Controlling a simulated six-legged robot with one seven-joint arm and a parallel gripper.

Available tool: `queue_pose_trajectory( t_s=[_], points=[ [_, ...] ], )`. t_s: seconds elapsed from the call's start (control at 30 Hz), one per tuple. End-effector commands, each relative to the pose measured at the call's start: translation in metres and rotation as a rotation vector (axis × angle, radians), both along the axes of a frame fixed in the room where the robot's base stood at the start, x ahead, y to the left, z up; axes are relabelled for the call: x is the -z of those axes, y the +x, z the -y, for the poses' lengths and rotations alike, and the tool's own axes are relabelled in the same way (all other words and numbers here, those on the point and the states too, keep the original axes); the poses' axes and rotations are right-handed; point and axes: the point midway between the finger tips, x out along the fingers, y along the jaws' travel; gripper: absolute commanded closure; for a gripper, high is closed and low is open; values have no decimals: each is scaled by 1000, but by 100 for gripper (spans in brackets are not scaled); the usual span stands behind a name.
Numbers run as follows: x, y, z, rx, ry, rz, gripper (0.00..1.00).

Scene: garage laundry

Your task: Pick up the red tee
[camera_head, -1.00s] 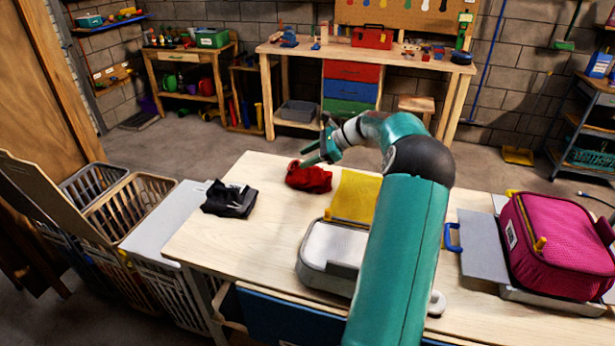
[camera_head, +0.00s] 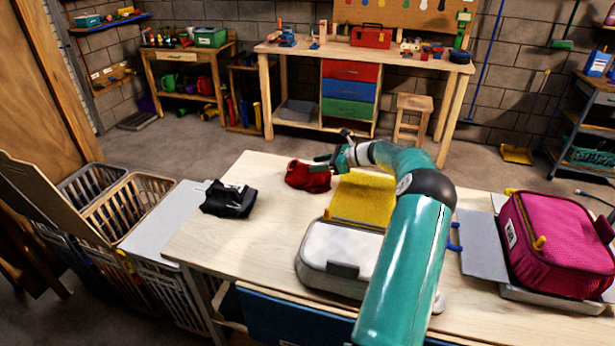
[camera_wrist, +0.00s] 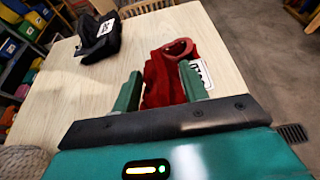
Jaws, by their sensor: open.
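The red tee (camera_head: 307,176) lies crumpled on the wooden table at its far side. In the wrist view the red tee (camera_wrist: 165,76) shows straight ahead, with a white printed tag at its right and a rolled red edge on top. My gripper (camera_head: 327,160) is beside the tee at its right in the head view. In the wrist view my gripper (camera_wrist: 163,85) has its two green fingers apart, with the tee between and beyond them. Whether the fingers touch the cloth I cannot tell.
A black garment (camera_head: 229,199) lies left of the tee. A pink bag (camera_head: 560,243) stands at the right. Laundry baskets (camera_head: 128,205) stand left. Bare table (camera_head: 262,235) separates the black garment and case.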

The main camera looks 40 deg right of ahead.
Motion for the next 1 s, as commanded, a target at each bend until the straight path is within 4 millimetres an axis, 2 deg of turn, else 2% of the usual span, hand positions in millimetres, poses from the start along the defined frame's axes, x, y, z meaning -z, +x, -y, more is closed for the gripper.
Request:
queue_pose_trajectory(
  t_s=[0.3,0.57,0.8,1.0],
  points=[
    [17,35,-20,-1,0,1,56],
    [19,39,-21,0,0,0,56],
    [19,39,-22,0,0,0,100],
    [18,39,-22,0,-1,0,100]
  ],
)
